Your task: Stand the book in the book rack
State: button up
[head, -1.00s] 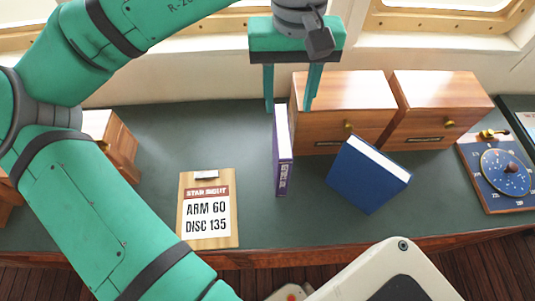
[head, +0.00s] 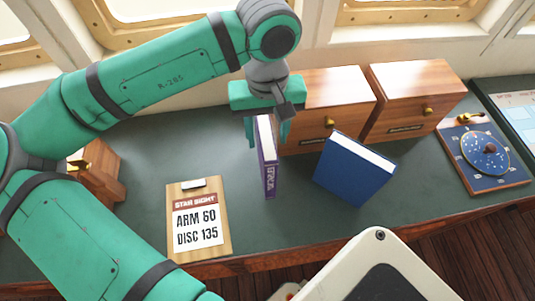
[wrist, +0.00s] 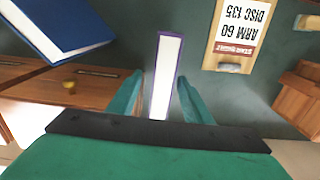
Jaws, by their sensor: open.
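A purple book (head: 268,165) with white page edges stands upright on the green desk. My gripper (head: 266,138) is open, with its fingers lowered on either side of this book's top. In the wrist view the purple book (wrist: 167,75) lies between the two spread fingers (wrist: 160,100), with gaps on both sides. A blue book (head: 354,172) stands tilted to the right, its white page edge facing up. A wooden piece (head: 105,170) at the left is partly hidden by my arm; I cannot tell whether it is the book rack. It also shows in the wrist view (wrist: 298,105).
Two wooden drawer boxes (head: 318,100) (head: 412,98) with brass knobs stand behind the books. A clipboard (head: 199,218) reading "ARM 60 DISC 135" lies left of the purple book. A blue dial board (head: 484,155) lies at the right. Desk is bare behind the clipboard.

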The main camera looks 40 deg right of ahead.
jog(key=shift+w+a+f, duration=0.1)
jog(key=shift+a+f, duration=0.05)
jog(key=shift+a, duration=0.05)
grip_shut()
dwell(1.3)
